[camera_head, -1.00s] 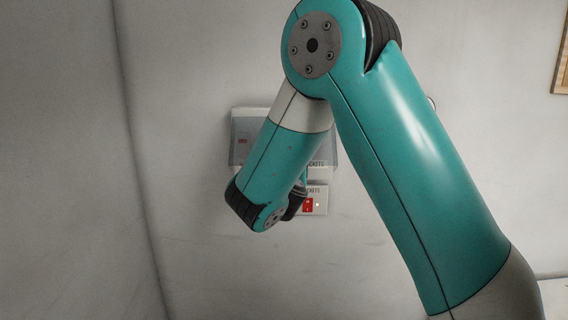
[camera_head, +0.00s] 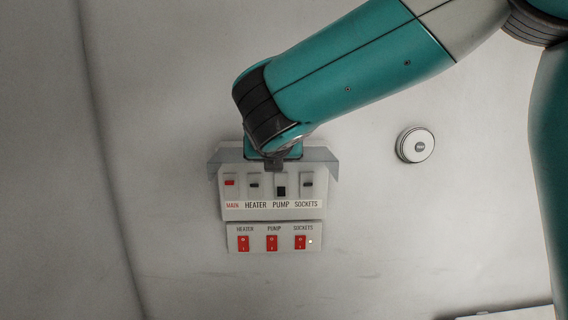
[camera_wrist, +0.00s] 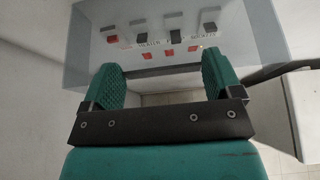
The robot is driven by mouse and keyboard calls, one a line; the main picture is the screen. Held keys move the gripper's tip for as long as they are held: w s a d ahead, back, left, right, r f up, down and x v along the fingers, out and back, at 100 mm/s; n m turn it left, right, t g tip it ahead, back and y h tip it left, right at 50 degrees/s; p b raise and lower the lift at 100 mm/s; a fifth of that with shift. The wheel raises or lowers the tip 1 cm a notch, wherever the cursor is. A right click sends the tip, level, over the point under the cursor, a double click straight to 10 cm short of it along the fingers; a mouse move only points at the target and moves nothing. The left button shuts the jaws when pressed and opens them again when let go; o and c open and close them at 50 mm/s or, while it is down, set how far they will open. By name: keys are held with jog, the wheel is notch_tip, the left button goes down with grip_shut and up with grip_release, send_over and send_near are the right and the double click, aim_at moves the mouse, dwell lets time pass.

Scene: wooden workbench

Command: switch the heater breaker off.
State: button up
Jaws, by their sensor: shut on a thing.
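The breaker box (camera_head: 245,211) is on the wall, with MAIN, HEATER, PUMP and SOCKETS labels. The heater breaker (camera_head: 254,185) is a small dark toggle, second from left, right of the red main one (camera_head: 230,183). Its position appears level with the sockets toggle; the pump toggle (camera_head: 281,191) sits lower. The clear grey cover (camera_head: 325,160) stands out raised above the toggles. My gripper (camera_head: 275,163) is at the cover, above the toggles. In the wrist view my gripper (camera_wrist: 163,85) is shut on the cover (camera_wrist: 85,60); the held part is hard to make out.
Below the box is a panel (camera_head: 258,250) with red HEATER, PUMP and SOCKETS rocker switches and a small light beside SOCKETS. A round wall fitting (camera_head: 416,145) is to the right. A pale surface edge (camera_head: 505,313) shows at lower right. The wall at left is bare.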

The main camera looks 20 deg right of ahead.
jog(key=shift+w+d+r+g+y, duration=0.15)
jog(key=shift+w+d+r+g, duration=0.1)
jog(key=shift+w+r+g, duration=0.2)
jog(key=shift+w+d+r+g+y, duration=0.2)
jog(key=shift+w+r+g, duration=0.1)
jog(key=shift+r+g, duration=0.2)
jog(key=o, duration=1.1)
jog(key=shift+w+d+f, duration=0.15)
jog(key=shift+w+f, duration=0.1)
jog(key=shift+w, duration=0.2)
jog(key=shift+s+a+r, duration=0.3)
jog(key=shift+s+a, duration=0.05)
jog(key=shift+s, duration=0.05)
jog(key=v, duration=1.6)
jog(key=shift+s+d, duration=0.1)
